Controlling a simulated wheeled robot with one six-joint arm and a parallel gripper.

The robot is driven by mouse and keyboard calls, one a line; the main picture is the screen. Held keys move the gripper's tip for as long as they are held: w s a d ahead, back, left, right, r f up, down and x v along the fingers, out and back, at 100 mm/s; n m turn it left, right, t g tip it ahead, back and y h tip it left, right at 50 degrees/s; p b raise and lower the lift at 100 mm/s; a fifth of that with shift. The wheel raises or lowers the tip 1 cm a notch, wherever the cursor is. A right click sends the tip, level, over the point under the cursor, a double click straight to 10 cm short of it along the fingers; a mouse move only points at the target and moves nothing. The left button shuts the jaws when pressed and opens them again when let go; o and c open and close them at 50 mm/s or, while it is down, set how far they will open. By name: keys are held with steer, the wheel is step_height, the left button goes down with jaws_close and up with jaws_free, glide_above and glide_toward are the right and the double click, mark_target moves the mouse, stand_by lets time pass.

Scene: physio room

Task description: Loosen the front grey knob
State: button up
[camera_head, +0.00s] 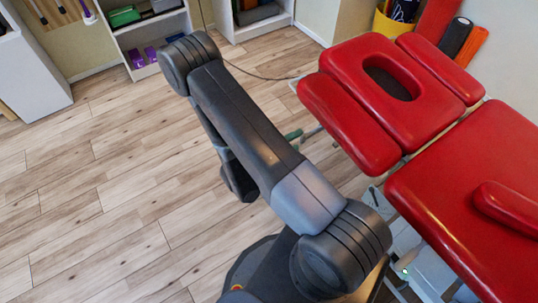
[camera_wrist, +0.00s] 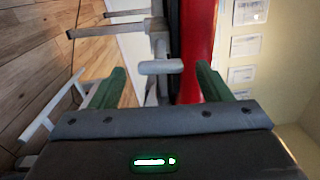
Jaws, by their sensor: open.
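A light grey cylindrical knob (camera_wrist: 160,67) shows in the wrist view, lying crosswise ahead of my gripper (camera_wrist: 161,72). My two green fingers are open, one on each side of the knob in the picture. I see gaps between the knob and both fingers, and I cannot tell whether it is at fingertip depth. A grey metal post (camera_wrist: 159,40) stands behind the knob. In the head view only a bit of green finger of my gripper (camera_head: 293,135) shows beyond my arm, near the red treatment table (camera_head: 345,118). I cannot make out the knob there.
The red table padding (camera_wrist: 198,40) runs close by my right finger in the wrist view. Grey frame bars (camera_wrist: 95,32) stick out to the left. In the head view, shelves (camera_head: 150,25) stand at the back and the wooden floor (camera_head: 110,200) at left is clear.

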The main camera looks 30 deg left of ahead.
mark_target(300, 139)
steer(key=v, duration=1)
stand_by(0.5)
steer(key=shift+x, duration=6.85)
steer(key=shift+s, duration=0.1)
